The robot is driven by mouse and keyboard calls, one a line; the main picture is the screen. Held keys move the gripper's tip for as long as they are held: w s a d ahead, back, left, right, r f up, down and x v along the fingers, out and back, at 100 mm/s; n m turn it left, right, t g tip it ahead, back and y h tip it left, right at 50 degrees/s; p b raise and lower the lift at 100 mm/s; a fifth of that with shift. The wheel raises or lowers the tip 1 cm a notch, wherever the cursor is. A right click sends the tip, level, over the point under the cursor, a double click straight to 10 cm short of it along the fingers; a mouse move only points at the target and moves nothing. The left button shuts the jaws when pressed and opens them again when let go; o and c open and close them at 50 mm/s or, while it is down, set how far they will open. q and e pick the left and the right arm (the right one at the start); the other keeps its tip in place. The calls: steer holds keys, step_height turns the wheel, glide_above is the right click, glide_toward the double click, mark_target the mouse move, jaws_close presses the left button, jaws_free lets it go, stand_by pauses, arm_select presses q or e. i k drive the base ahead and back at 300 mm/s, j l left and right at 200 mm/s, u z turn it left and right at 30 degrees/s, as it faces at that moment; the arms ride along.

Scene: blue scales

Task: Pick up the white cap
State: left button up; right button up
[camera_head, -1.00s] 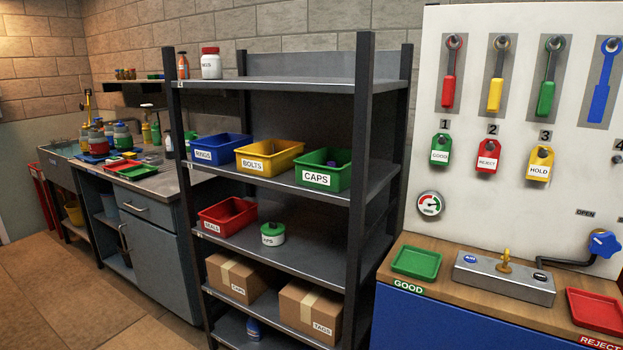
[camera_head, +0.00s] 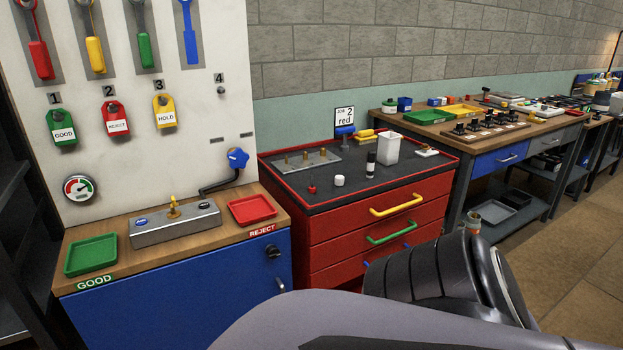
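A small white cap (camera_head: 339,181) sits on the dark top of the red drawer cabinet (camera_head: 330,232), near its front edge. A small red piece (camera_head: 312,189) stands to its left, and a dark bottle with a white top (camera_head: 370,165) stands to its right. A large grey and black part of my own arm fills the bottom of the view, in front of the cabinet. Neither gripper's fingers show, so their state is hidden.
A white open container (camera_head: 386,148) stands behind the bottle. A metal plate with brass fittings (camera_head: 307,160) lies at the back left of the cabinet top. The blue bench to the left carries a green tray (camera_head: 91,254) and a red tray (camera_head: 252,208). A wooden workbench (camera_head: 540,131) is at right.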

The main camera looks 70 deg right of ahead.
mark_target(340, 180)
steer(key=z, duration=2.45)
